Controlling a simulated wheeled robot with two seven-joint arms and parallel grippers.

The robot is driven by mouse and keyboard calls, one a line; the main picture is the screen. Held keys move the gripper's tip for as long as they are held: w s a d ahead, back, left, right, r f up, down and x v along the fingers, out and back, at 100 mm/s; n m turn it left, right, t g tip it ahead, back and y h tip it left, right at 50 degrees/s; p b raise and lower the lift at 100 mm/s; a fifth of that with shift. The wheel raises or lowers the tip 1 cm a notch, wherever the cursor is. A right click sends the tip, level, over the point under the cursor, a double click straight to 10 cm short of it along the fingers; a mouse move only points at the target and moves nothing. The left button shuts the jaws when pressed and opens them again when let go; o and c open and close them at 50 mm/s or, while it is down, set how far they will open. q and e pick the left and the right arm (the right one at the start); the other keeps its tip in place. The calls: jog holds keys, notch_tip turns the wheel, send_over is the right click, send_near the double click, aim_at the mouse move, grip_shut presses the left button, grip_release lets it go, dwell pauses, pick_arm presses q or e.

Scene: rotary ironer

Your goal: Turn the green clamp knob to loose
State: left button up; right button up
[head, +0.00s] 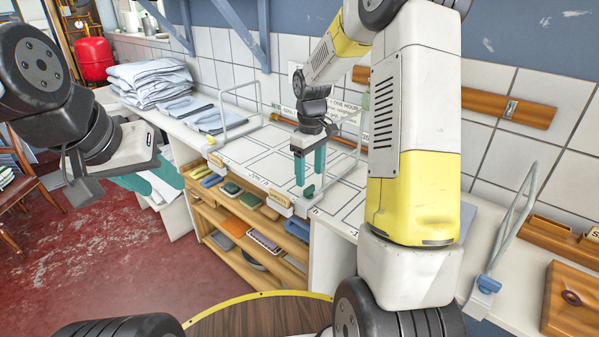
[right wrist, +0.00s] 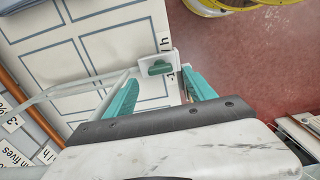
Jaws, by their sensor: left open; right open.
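The green clamp knob (head: 308,190) sits on a pale clamp at the front edge of the worktop. In the right wrist view the knob (right wrist: 160,68) shows as a short green bar on the white clamp block. My right gripper (head: 310,184) is open and points down over the worktop edge. Its teal fingers (right wrist: 162,84) appear on either side of the knob, with the knob just beyond the tips; I cannot tell whether they touch it. My left gripper (head: 158,190) is open and empty at the left, over the floor side of the worktop, away from the knob.
Wire frames stand along the worktop, one at the right with a blue clamp (head: 488,285). Folded linen (head: 150,78) is stacked at the back left. A wooden shelf (head: 235,235) with folded cloths is under the worktop. A wooden box (head: 572,300) stands at the right.

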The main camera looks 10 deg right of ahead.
aim_at(309, 187)
jog(key=shift+r, duration=1.55)
